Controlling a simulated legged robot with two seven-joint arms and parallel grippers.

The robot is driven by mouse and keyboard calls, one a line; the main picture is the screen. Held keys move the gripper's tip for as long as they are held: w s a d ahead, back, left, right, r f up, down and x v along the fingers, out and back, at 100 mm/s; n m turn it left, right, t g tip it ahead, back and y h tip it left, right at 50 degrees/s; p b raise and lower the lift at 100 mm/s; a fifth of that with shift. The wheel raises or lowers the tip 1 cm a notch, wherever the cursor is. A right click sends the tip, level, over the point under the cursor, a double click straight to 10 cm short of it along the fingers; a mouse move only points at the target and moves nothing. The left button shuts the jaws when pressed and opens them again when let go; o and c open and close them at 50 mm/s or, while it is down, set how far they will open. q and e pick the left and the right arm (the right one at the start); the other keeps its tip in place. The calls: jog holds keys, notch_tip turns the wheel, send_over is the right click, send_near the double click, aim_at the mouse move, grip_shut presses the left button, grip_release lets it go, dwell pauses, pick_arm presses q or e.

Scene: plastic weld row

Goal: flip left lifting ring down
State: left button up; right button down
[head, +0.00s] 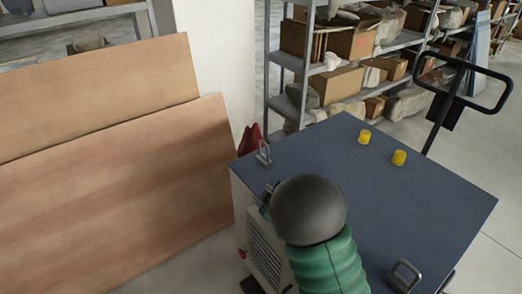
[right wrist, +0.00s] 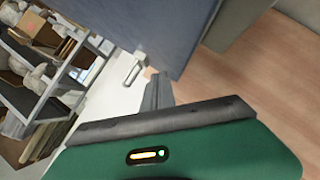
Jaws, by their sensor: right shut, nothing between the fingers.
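The left lifting ring (head: 263,152) is a small grey metal loop that stands up at the far left corner of the machine's blue-grey top (head: 340,180). A ring also shows in the right wrist view (right wrist: 133,70), just beyond the fingertips. A second ring (head: 404,274) stands tilted near the front right corner. My right gripper (head: 267,196) is low beside the machine's left edge, nearer to me than the left ring and apart from it. Its fingers (right wrist: 155,92) are shut and empty. My green right forearm hides part of the machine. My left gripper is out of view.
Two yellow caps (head: 381,146) stand on the far part of the top. A black handle (head: 460,95) rises behind it at the right. Wooden panels (head: 110,180) lean at the left, and a white pillar (head: 220,60) and loaded shelves (head: 350,60) stand behind.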

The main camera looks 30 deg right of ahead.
jog(key=w+n+t, duration=0.1)
jog(key=w+d+r+n, duration=0.1)
jog(key=w+n+t, duration=0.1)
jog(key=w, duration=0.1)
jog(key=shift+d+r+t, duration=0.3)
jog(key=r+n+t, duration=0.1)
jog(key=w+r+n+t+y, duration=0.1)
jog(key=n, duration=0.1)
jog(key=w+r+n+t, duration=0.1)
jog(key=n, duration=0.1)
jog(key=shift+a+r, duration=0.2)
jog(key=shift+a, duration=0.1)
jog(key=w+d+f+p, duration=0.1)
jog(key=w+d, duration=0.4)
jog(key=w, duration=0.5)
jog(key=shift+w, duration=0.3)
jog(key=shift+f, duration=0.1)
jog(key=shift+d, duration=0.1)
